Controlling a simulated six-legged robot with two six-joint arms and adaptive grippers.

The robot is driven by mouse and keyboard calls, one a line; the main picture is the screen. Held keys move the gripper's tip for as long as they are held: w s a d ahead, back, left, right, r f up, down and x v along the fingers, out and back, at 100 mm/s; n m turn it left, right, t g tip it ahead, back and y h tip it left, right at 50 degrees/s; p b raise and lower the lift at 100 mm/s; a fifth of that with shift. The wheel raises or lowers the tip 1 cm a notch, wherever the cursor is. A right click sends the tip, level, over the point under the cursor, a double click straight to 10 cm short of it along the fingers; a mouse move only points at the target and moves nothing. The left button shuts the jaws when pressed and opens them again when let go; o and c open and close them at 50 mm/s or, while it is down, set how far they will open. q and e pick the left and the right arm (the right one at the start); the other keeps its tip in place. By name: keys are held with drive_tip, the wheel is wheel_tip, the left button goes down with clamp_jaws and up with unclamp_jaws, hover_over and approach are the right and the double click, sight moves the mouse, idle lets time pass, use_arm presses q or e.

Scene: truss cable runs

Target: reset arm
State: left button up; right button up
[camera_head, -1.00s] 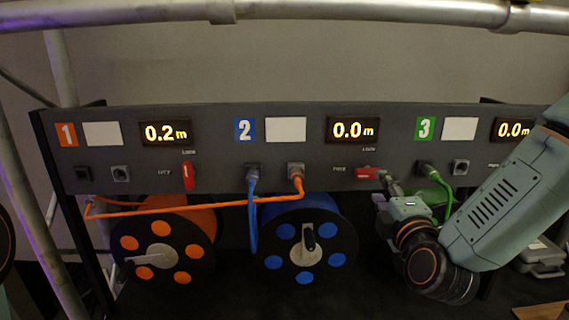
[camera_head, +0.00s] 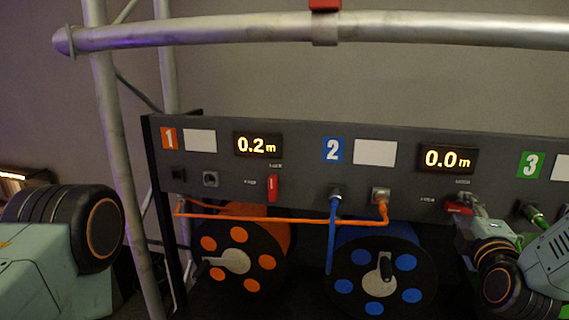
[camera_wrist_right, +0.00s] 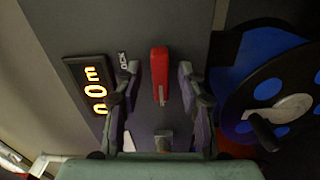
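My right gripper (camera_head: 466,203) is at the red lock lever (camera_head: 456,208) of channel 2 on the dark panel. In the right wrist view my gripper (camera_wrist_right: 160,98) is open, with one finger on each side of the red lever (camera_wrist_right: 160,76) and gaps showing between them. The lever lies sideways in the head view. A rounded joint of my left arm (camera_head: 80,228) shows at the left edge; the left gripper is out of view.
An orange cable (camera_head: 290,220) runs across to channel 2. Orange (camera_head: 240,262) and blue (camera_head: 380,272) reels sit below. Truss tubes (camera_head: 200,33) cross the top and left.

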drive_tip(key=shift+w, duration=0.1)
drive_tip(key=shift+n, duration=0.3)
drive_tip(key=v, duration=0.8)
drive_tip(key=x, duration=0.7)
drive_tip(key=shift+w, duration=0.35)
drive_tip(key=shift+w+d, duration=0.1)
drive_tip(key=m, duration=0.8)
drive_tip(key=shift+m, duration=0.4)
